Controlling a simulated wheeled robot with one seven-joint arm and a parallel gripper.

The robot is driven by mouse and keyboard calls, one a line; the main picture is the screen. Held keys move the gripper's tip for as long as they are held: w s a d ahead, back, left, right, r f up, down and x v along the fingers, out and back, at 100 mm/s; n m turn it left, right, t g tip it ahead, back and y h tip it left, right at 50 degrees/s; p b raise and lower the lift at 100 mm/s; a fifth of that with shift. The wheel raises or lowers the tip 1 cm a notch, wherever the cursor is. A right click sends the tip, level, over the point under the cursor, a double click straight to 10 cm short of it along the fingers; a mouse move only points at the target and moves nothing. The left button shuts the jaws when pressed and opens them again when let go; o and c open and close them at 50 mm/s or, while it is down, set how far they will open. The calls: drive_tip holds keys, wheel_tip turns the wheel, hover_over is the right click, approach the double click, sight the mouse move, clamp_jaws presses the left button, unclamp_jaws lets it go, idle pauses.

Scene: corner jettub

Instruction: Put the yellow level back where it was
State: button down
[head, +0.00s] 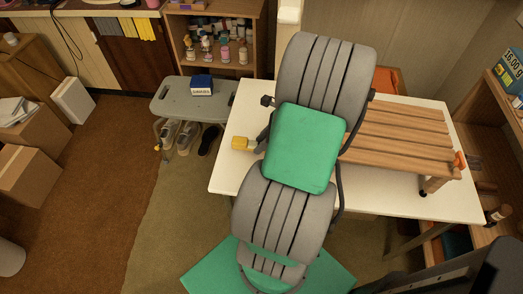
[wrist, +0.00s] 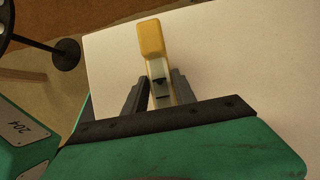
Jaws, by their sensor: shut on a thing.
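The yellow level (head: 240,143) shows as a short yellow block at the left part of the white table (head: 225,178) in the head view. In the wrist view the level (wrist: 151,40) has a yellow end and a paler body with a dark slot. My gripper (wrist: 160,80) has its dark fingers closed on either side of the level's body. The yellow end sticks out past the fingertips. The rest of the level is hidden behind my green wrist housing. In the head view my gripper (head: 256,145) is mostly hidden by my arm. I cannot tell whether the level touches the tabletop.
A slatted wooden piece with orange ends (head: 400,135) lies across the table's right side. A grey bench (head: 172,103) with a blue box (head: 202,85) stands left of the table, shoes beneath it. A shelf with bottles (head: 220,30) stands behind. The table's left front is bare.

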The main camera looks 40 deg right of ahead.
drive_tip(key=shift+f, duration=1.8)
drive_tip(key=c, duration=1)
unclamp_jaws()
drive_tip(key=shift+r, duration=0.1)
